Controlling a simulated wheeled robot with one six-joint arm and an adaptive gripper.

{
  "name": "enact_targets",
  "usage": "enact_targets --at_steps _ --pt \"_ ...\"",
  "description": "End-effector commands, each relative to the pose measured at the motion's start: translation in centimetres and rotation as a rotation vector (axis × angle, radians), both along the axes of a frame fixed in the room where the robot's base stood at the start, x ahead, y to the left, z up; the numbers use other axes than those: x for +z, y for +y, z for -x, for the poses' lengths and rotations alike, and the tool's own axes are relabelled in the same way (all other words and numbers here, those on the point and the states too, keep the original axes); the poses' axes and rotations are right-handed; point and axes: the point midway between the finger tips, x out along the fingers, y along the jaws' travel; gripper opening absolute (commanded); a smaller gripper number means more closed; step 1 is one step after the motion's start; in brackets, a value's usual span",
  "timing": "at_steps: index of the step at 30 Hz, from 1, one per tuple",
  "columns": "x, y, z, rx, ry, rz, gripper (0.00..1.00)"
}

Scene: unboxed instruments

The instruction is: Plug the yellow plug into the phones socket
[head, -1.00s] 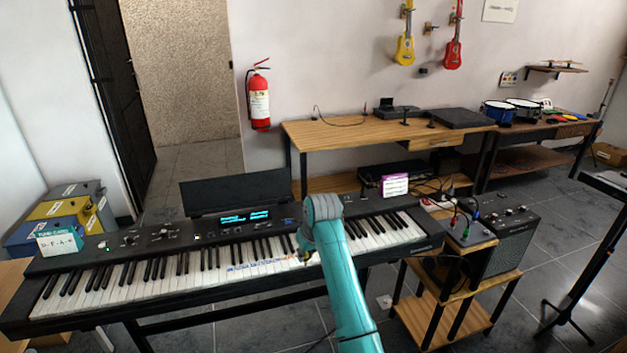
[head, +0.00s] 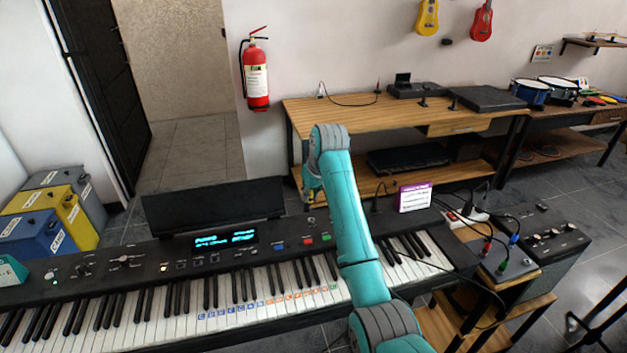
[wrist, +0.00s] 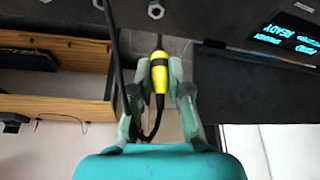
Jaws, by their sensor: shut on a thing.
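In the wrist view my gripper (wrist: 160,68) is shut on the yellow plug (wrist: 160,82). The plug's body points toward the top of the picture, and a black cable curves from its lower end. Silver round fittings that look like sockets (wrist: 155,10) show on a dark panel at the top, beyond the plug and apart from it. No label is readable, so I cannot tell which is the phones socket. In the head view my gripper (head: 311,194) hangs near the back edge of the black keyboard (head: 180,258), right of its music stand; the plug is not clear there.
The lit display (head: 225,238) is left of my arm. A wooden bench (head: 400,112) with a lower shelf stands behind. A white and purple card (head: 415,197), power strip (head: 467,212) and cabled box (head: 508,262) are at the right. A black cable runs beside my gripper in the wrist view.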

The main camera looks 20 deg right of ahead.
Motion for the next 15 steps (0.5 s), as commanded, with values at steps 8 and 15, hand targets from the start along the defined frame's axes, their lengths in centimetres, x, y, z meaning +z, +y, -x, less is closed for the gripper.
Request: enact_targets --at_steps 8,15 --pt "-0.7 0.0 0.0 0.0 0.001 0.0 0.0" --pt "-2.3 0.0 0.0 0.0 0.002 0.001 0.0"
